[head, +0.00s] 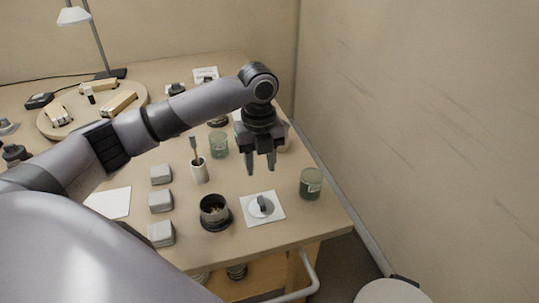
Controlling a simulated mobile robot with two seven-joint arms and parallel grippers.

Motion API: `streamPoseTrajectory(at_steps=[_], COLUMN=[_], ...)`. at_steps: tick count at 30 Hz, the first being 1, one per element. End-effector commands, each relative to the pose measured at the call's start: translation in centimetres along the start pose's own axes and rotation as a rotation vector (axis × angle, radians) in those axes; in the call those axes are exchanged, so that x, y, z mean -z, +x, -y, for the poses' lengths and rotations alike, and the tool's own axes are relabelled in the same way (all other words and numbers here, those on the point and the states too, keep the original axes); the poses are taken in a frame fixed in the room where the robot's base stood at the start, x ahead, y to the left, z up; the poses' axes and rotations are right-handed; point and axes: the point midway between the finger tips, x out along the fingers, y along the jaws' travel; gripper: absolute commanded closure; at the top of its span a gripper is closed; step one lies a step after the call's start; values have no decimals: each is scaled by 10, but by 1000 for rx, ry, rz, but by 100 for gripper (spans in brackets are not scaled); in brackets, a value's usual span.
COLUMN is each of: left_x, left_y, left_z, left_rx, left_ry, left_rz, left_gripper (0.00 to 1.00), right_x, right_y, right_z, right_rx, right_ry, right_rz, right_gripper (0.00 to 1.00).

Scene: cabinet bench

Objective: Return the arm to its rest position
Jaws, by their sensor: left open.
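My left arm reaches in from the lower left over the bench (232,188). My left gripper (261,168) hangs above the right part of the bench, fingers pointing down. Its two fingers are apart with nothing between them. Below it, a white square card (275,218) bears a small grey disc with a dark upright piece (262,205). The gripper is apart from these. My right gripper is not in view.
A green glass jar (312,184) stands near the right edge. A dark round pot (214,212), a white cup with a brush (199,172) and grey blocks (161,201) stand nearby. A round wooden tray (47,127) and lamp (74,16) are behind. A wall bounds the right.

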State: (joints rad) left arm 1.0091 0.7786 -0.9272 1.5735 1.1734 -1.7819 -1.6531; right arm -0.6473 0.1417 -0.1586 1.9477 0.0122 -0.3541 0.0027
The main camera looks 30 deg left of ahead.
Motion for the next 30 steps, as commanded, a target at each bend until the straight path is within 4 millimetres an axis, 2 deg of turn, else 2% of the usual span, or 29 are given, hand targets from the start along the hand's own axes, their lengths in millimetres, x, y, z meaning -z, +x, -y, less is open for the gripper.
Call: streamPoseTrajectory(at_steps=[7, 11, 14, 21, 27, 30], left_x=[1, 16, 41, 115, 165, 184], left_y=[2, 16, 38, 86, 108, 115], left_z=[0, 4, 9, 14, 6, -3], left_rx=[0, 7, 25, 120, 204, 238], left_ry=[-1, -24, -78, -326, -618, -793], left_rz=[-1, -5, -11, -58, -128, -166], left_gripper=[59, 59, 59, 59, 59, 59], right_x=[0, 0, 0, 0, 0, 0], right_y=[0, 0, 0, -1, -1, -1], right_z=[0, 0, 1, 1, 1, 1], right_rx=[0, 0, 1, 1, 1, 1], right_ry=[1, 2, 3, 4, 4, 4], right_rz=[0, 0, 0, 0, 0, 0], right_gripper=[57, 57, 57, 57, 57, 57])
